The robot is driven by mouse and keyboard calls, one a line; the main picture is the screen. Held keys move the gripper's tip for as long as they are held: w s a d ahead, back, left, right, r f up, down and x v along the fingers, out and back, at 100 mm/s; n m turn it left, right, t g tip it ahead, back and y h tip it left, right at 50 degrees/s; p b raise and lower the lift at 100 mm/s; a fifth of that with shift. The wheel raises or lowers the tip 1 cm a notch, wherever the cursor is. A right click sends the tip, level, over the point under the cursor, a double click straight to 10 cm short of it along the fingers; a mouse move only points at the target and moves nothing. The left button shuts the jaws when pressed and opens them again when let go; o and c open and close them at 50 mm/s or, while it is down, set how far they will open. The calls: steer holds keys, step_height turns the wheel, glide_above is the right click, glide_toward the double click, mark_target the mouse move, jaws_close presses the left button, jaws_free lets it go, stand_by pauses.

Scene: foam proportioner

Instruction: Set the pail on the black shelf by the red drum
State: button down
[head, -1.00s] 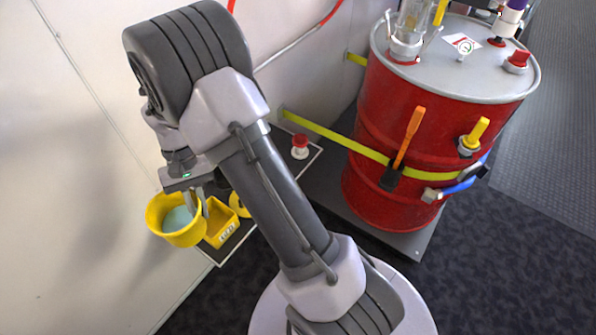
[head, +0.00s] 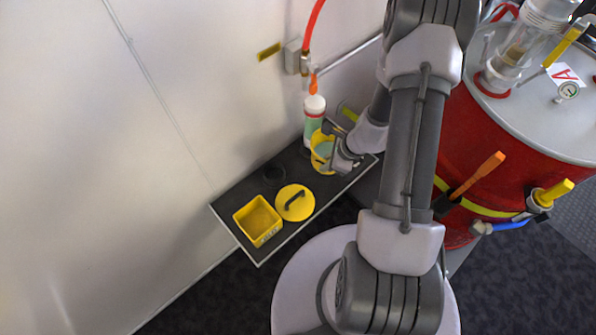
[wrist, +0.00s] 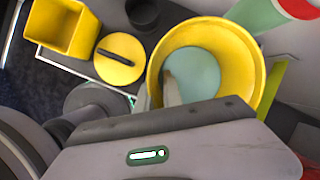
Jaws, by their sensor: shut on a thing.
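The yellow pail (head: 317,138), with a pale teal inside, is at the far right end of the black shelf (head: 238,213), on the side by the red drum (head: 480,130). My gripper (head: 335,158) comes from the right and is shut on the pail's wall. In the wrist view the pail (wrist: 250,65) looks upright, with one finger (wrist: 170,88) inside its rim. The other finger is hidden. I cannot tell whether the pail's base touches the shelf.
A white, green and red bottle (head: 314,118) stands close behind the pail. A yellow square bin (head: 257,220), a round yellow lid (head: 295,203) with black handle and a dark round thing (head: 274,175) are on the shelf's left part. The wall (head: 120,170) runs behind.

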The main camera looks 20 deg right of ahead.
steer(key=f+b, duration=0.2)
steer(key=f, duration=0.3)
steer(key=f+b, duration=0.2)
steer(key=f, duration=0.2)
steer(key=shift+s+f, duration=0.2)
steer(key=shift+f, duration=0.15)
steer(key=shift+r, duration=0.2)
steer(key=shift+f, duration=0.1)
steer(key=c, duration=1.5)
jaws_free()
steer(key=shift+o, duration=0.2)
